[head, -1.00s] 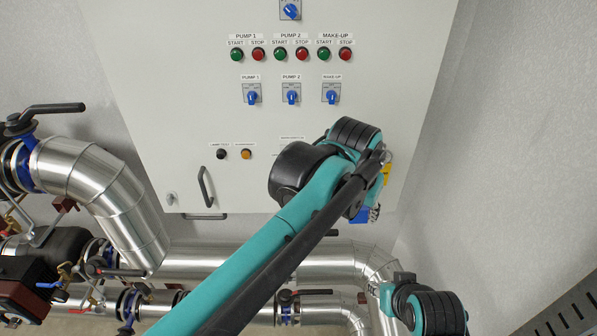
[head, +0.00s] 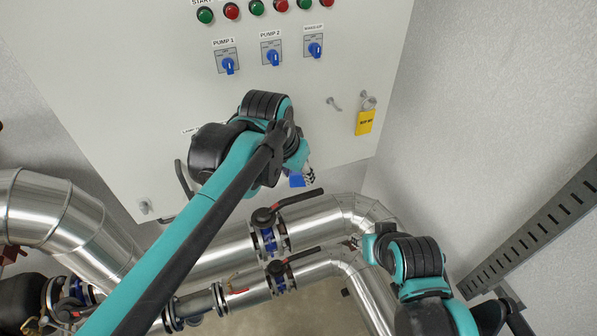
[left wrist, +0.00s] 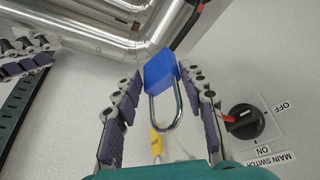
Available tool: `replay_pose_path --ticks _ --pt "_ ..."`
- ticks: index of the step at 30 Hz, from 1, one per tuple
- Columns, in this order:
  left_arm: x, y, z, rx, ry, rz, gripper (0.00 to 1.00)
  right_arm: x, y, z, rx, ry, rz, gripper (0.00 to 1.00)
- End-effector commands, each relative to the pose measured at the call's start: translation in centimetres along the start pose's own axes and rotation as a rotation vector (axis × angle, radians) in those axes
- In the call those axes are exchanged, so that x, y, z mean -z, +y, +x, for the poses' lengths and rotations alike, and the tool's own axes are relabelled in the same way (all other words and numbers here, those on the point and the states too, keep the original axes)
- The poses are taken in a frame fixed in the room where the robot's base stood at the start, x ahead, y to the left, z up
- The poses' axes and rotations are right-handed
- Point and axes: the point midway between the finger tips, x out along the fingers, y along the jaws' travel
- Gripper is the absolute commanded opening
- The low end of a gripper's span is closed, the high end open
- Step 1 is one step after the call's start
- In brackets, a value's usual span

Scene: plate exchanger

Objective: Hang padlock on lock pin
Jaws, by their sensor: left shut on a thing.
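The blue padlock (left wrist: 160,70) is between the two fingers of my left gripper (left wrist: 163,88) in the left wrist view. Its steel shackle points toward the lower edge of that picture. In the head view, my left gripper (head: 308,177) is shut on the padlock (head: 297,181), below and left of a yellow tag (head: 365,122). The tag hangs from a small metal fitting (head: 369,101) on the cabinet. A metal hook-like pin (head: 334,104) sticks out left of it. I cannot tell which is the lock pin. My right gripper (head: 354,242) is low and right; its opening is unclear.
The grey cabinet (head: 130,110) fills the head view's upper middle. A main switch (left wrist: 243,122) with a red handle is right of my left gripper in the left wrist view. Steel pipes (head: 210,250) with valves run below the cabinet. A slotted rail (head: 530,230) lies at right.

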Motion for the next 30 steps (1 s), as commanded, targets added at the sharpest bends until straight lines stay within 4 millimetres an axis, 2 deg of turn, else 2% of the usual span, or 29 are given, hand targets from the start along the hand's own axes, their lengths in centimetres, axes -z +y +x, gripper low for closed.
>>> replay_pose_path --ticks 30 --pt "3.6 -4.9 2.2 0.001 0.000 -0.002 0.11 -0.6 0.0 0.8 0.000 0.000 0.000 0.34"
